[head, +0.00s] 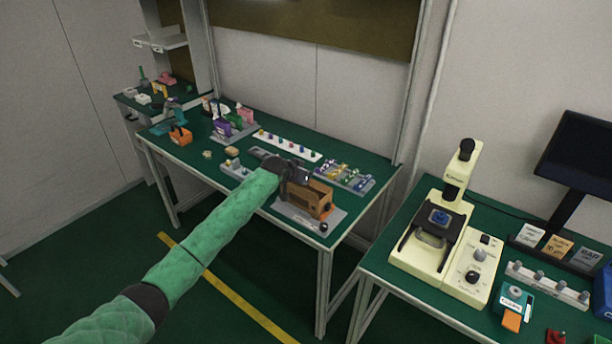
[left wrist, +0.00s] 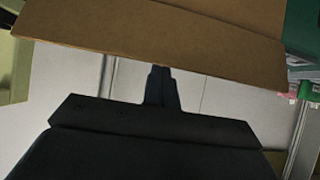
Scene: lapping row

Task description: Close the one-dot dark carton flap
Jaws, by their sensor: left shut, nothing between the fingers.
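A brown carton (head: 307,198) stands on a grey plate (head: 296,218) at the front right of the green-topped bench. My left gripper (head: 304,179) is shut and empty, at the upper left part of the carton, and my arm hides some of it. In the left wrist view a broad brown cardboard panel (left wrist: 150,35) crosses the top, and the fingertips (left wrist: 160,70) meet or overlap its lower edge. I cannot tell whether they touch it. No dot marking is readable. My right gripper is not in view.
A strip of small coloured knobs (head: 290,145) and a grey tray of coloured parts (head: 345,176) lie behind the carton. An orange bin (head: 180,136) stands at the left. A second bench with a cream microscope (head: 435,235) stands at the right, across a gap.

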